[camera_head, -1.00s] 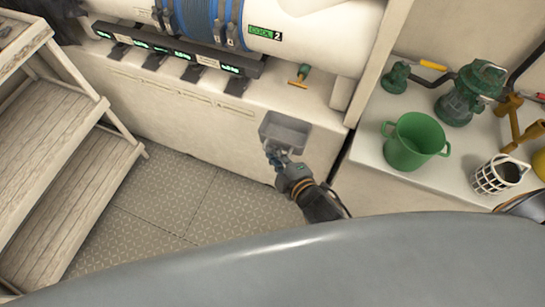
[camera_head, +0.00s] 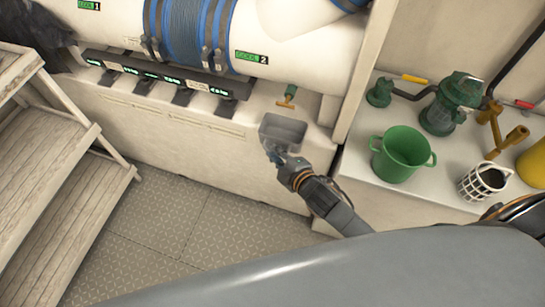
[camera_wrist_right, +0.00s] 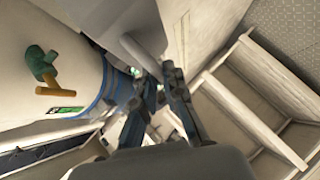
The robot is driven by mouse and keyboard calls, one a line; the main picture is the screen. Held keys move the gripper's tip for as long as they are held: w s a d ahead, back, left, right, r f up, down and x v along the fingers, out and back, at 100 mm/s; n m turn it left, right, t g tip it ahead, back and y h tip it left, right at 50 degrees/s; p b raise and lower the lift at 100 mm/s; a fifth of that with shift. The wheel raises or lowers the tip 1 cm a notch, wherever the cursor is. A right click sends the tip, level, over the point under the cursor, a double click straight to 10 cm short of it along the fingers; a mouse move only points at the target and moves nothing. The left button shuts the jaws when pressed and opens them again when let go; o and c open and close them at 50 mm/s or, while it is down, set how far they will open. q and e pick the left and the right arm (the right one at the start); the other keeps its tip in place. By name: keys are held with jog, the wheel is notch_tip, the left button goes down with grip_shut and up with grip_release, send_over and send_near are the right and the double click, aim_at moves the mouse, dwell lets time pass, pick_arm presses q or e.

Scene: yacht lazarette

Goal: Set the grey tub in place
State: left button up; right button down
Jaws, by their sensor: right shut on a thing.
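The grey tub (camera_head: 284,131) is a small open rectangular container that looks empty. It is at the front edge of the pale ledge, below the green tap with a brass handle (camera_head: 288,94) in the head view. I cannot tell whether it touches the ledge. My right gripper (camera_head: 275,153) is shut on the tub's near side. In the right wrist view, a grey part of the tub (camera_wrist_right: 140,54) shows just beyond the fingers (camera_wrist_right: 160,78), and the tap (camera_wrist_right: 44,75) is at the left. My left gripper is not in view.
A large white tank (camera_head: 300,45) with blue straps lies behind the ledge. On the right counter stand a green bucket (camera_head: 402,155), a white basket (camera_head: 483,183) and a green pump (camera_head: 447,103). Wooden steps (camera_head: 55,190) are at the left. The grey floor (camera_head: 180,215) is clear.

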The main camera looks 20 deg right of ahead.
jog(key=shift+w+d+p, duration=0.15)
jog(key=shift+w+d, duration=0.5)
jog(key=shift+w, duration=0.3)
jog(key=shift+w+d+p, duration=0.1)
jog(key=shift+w+d, duration=0.55)
jog(key=shift+w, duration=0.35)
jog(key=shift+w+d+p, duration=0.15)
jog(key=shift+w+d, duration=0.5)
jog(key=shift+w, duration=0.3)
jog(key=shift+p, duration=0.65)
jog(key=shift+f, duration=0.2)
jog(key=shift+p, duration=0.3)
dwell(1.0)
jog(key=shift+f, duration=0.2)
dwell(0.3)
jog(key=c, duration=1.3)
grip_release()
jog(key=shift+c, duration=0.2)
jog(key=shift+d, duration=0.1)
